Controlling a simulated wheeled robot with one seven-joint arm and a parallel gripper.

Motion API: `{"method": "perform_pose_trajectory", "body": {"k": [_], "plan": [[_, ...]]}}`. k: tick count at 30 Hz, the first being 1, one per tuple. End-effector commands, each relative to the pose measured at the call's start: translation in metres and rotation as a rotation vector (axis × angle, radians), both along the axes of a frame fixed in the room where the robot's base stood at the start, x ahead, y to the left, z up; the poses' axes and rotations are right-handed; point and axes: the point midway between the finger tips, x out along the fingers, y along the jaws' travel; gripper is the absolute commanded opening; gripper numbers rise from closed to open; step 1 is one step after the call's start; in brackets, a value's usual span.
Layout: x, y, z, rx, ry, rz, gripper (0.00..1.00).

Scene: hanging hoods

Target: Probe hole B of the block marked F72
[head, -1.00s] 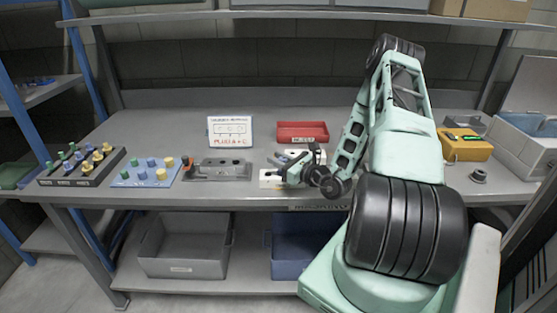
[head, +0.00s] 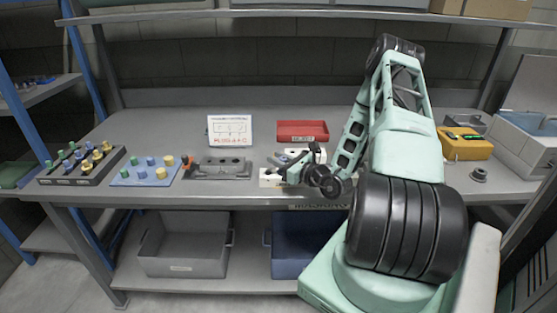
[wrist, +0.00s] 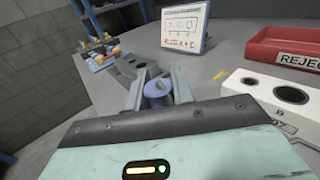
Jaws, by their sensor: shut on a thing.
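My gripper (wrist: 157,92) is shut on a blue cylindrical piece (wrist: 155,96), whose round top shows between the fingers in the wrist view. In the head view my gripper (head: 287,172) is low over the bench, beside the white block (head: 268,180). In the wrist view the white block (wrist: 240,98) lies to the right of the fingers. Two dark round holes show in its top, and a marking on its side partly reads "72"; the rest is cut off or hidden. The held piece is apart from the holes in the wrist view.
A grey fixture with holes (head: 222,168) lies left of the block, beside a blue board of pegs (head: 140,180) and a dark peg rack (head: 72,173). A sign (head: 229,131) and red reject tray (head: 302,132) stand behind. A yellow box (head: 464,150) sits right.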

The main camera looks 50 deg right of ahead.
Motion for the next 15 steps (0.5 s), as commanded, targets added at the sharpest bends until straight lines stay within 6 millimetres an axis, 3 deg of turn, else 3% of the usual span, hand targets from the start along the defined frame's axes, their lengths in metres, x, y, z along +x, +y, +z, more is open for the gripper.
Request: {"method": "perform_pose_trajectory", "body": {"k": [15], "plan": [[0.0,0.0,0.016,0.0,-0.001,0.0,0.01]]}}
